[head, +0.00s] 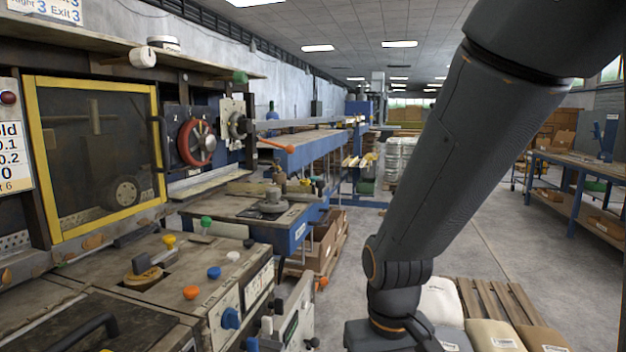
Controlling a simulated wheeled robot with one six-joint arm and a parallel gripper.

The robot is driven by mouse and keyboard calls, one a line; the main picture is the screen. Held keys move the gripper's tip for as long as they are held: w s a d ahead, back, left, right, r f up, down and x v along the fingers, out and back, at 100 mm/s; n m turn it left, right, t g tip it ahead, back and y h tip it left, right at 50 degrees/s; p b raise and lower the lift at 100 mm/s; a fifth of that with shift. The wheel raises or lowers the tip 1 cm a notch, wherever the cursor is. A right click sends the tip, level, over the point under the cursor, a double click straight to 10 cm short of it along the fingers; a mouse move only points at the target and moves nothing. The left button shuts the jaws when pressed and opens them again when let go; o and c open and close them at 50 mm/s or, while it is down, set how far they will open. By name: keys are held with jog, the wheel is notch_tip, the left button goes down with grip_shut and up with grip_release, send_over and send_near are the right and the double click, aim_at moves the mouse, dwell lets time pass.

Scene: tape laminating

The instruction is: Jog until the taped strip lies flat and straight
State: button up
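I cannot make out a taped strip in the head view. A long machine bed (305,150) with a blue side runs away from me in the middle. A control panel (180,262) at the lower left carries an orange knob (190,292), blue knobs (214,272), a white knob (233,256), a green-topped lever (206,224) and a yellow-topped knob (169,242). A red handwheel (196,142) is mounted on the machine front. My dark arm crosses the right half of the view. My gripper is not visible.
A yellow-framed guard window (97,150) stands at the left. Filled sacks (495,336) and a wooden pallet (490,300) lie on the floor at the lower right. A blue workbench (575,180) stands at the far right. Open floor (480,230) lies between.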

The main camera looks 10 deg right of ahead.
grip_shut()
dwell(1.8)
